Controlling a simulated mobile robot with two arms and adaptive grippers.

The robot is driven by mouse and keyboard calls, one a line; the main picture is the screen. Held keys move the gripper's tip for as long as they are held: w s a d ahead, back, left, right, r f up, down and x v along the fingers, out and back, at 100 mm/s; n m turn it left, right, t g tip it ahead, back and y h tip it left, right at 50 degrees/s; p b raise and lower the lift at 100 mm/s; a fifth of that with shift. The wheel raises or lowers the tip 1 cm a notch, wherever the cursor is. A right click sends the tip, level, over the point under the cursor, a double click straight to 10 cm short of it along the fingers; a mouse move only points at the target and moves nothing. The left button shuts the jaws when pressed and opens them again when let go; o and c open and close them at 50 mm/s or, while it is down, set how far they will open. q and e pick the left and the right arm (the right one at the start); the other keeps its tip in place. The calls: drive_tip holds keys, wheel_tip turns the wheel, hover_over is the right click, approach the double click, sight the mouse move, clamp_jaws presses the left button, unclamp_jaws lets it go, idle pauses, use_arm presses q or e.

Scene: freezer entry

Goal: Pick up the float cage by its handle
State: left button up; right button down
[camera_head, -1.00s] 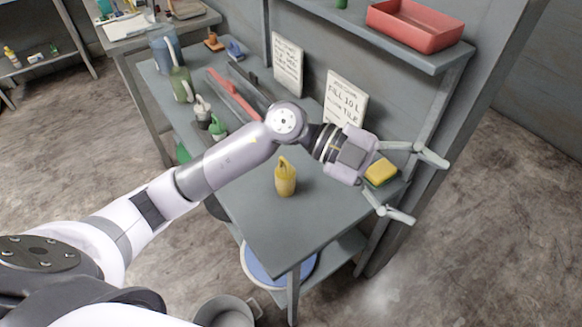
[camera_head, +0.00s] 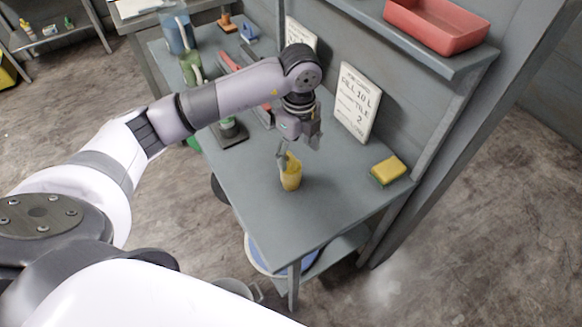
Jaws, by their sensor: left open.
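A small yellow piece with a narrow upright top, which I take to be the float cage (camera_head: 291,181), stands upright on the grey bench (camera_head: 285,222). My left gripper (camera_head: 288,155) points down just above it, with its fingers open at the yellow top. One finger shows on the left side of the top; the other is mostly hidden. I cannot tell whether the fingers touch it. My right gripper is not in view.
A yellow and green sponge (camera_head: 388,170) lies on the bench to the right. A white sign (camera_head: 356,102) leans on the back panel. A red tray (camera_head: 436,25) sits on the shelf above. A green jug (camera_head: 190,68) and a blue jug (camera_head: 177,36) stand at the far left.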

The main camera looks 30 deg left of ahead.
sight(296, 168)
use_arm(q)
wheel_tip(296, 168, down, 4)
drive_tip(key=shift+p, duration=0.4)
drive_tip(key=f, duration=0.1)
drive_tip(key=f+p, duration=0.2)
drive_tip(key=f, duration=0.1)
drive_tip(key=shift+w+a, duration=0.2)
drive_tip(key=shift+a, duration=0.05)
drive_tip(key=shift+f, duration=0.6)
drive_tip(key=c, duration=1.1)
drive_tip(key=shift+c, duration=1)
drive_tip(key=shift+r, duration=0.1)
